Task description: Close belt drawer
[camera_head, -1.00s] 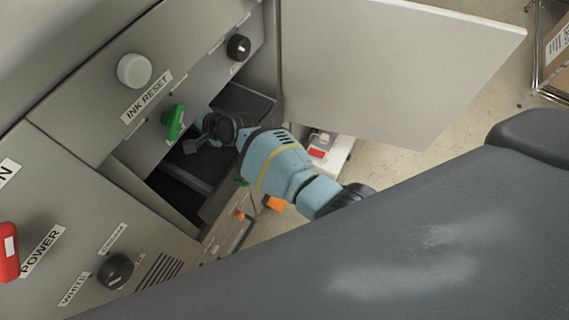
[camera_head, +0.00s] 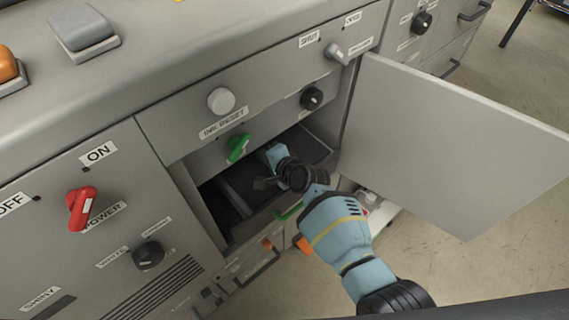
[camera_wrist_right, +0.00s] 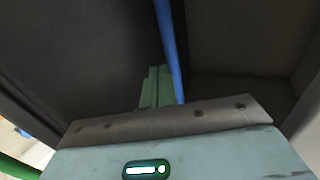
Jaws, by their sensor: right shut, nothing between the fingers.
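The belt drawer (camera_head: 250,222) is pulled out of the grey cabinet below the ink reset knob. Its dark inside shows, and a green handle (camera_head: 290,211) is on its front. My right gripper (camera_head: 266,183) is over the open drawer, with the blue arm coming in from the lower right. Its jaws are shut and hold nothing. In the right wrist view the gripper body fills the bottom, with dark walls around it and a blue strip above. Whether the gripper touches the drawer I cannot tell. My left gripper is not in view.
A cabinet door (camera_head: 450,150) stands open to the right of the drawer. A green knob (camera_head: 238,148) and a black knob (camera_head: 311,98) sit above the opening. A red power switch (camera_head: 81,208) is at left. Floor (camera_head: 460,270) shows clear at lower right.

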